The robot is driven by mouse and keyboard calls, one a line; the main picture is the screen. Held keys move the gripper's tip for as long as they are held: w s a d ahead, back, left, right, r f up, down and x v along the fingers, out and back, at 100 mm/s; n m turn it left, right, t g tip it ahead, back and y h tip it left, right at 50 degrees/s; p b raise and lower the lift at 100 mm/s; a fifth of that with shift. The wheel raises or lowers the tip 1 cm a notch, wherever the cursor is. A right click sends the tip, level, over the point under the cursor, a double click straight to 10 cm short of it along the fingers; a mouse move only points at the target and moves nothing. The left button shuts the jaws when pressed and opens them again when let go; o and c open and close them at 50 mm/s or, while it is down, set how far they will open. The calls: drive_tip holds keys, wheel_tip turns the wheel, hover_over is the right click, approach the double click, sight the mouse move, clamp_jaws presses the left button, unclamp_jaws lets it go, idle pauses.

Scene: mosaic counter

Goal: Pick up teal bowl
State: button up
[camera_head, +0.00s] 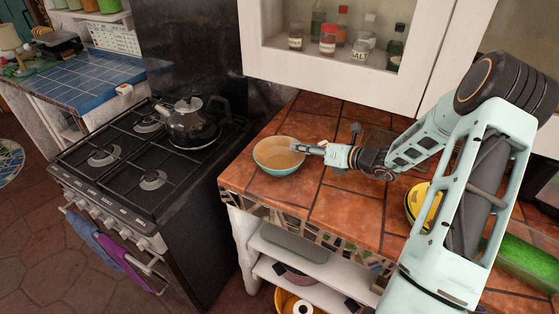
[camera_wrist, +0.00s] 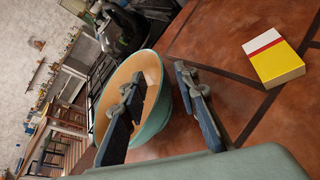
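The teal bowl (camera_head: 270,165), tan inside, stands upright on the tiled counter near its left front edge. In the wrist view the bowl (camera_wrist: 153,131) shows close up, partly covered by a finger. My gripper (camera_head: 303,147) is at the bowl's right rim. In the wrist view my gripper (camera_wrist: 160,85) is open, with one finger over the inside of the bowl and the other outside its wall. The wall lies between the fingers. I cannot tell whether either finger touches it.
A dark kettle (camera_head: 192,124) sits on the stove (camera_head: 110,185) to the left. A yellow, white and red box (camera_wrist: 275,60) lies beyond the gripper. A yellow bowl (camera_head: 413,203) is by my arm. A white cabinet (camera_head: 330,72) hangs above the counter (camera_head: 335,208).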

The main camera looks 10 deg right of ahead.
drive_tip(key=x, duration=0.3)
drive_tip(key=shift+w+a, duration=0.1)
clamp_jaws()
drive_tip(key=shift+r, duration=0.1)
drive_tip(key=shift+r, duration=0.35)
wheel_tip(320, 180, up, 2)
drive_tip(key=shift+r, duration=0.15)
drive_tip(key=s+a+r, duration=0.3)
drive_tip(key=s+r, duration=0.6)
drive_tip(key=s, duration=0.4)
drive_tip(key=shift+s+r, duration=0.4)
